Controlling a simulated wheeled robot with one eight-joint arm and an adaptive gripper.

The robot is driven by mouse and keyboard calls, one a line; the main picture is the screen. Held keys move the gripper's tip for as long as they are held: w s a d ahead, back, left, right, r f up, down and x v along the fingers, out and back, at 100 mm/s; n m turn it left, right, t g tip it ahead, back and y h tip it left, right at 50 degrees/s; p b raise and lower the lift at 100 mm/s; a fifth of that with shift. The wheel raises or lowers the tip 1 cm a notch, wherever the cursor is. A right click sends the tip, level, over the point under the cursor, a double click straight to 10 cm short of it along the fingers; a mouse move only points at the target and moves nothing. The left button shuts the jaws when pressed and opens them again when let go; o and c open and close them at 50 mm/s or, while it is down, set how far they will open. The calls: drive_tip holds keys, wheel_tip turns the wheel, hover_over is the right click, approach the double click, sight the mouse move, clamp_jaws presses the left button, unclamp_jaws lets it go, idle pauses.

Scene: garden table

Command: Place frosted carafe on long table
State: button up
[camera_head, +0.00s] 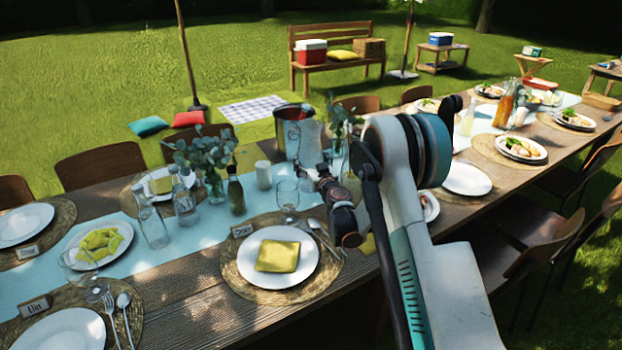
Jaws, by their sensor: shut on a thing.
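The frosted carafe (310,142), pale and translucent, appears roughly upright over the middle of the long table (190,312). My gripper (322,172) is at its lower right side and is shut on it. The fingertips are small and partly hidden by the carafe and my arm. The carafe's base is hard to make out, so I cannot tell whether it touches the table.
A metal bucket (283,118) stands behind the carafe. A wine glass (288,196), white candle (264,175), dark bottle (236,193), clear bottles (152,226) and leafy vase (214,182) crowd the blue runner. A plate with a yellow napkin (278,256) lies in front.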

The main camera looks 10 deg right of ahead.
drive_tip(key=shift+f+b, duration=0.85)
drive_tip(key=shift+f, duration=1.7)
drive_tip(key=shift+f, duration=0.1)
drive_tip(key=o, duration=1.5)
drive_tip(key=shift+o, duration=0.2)
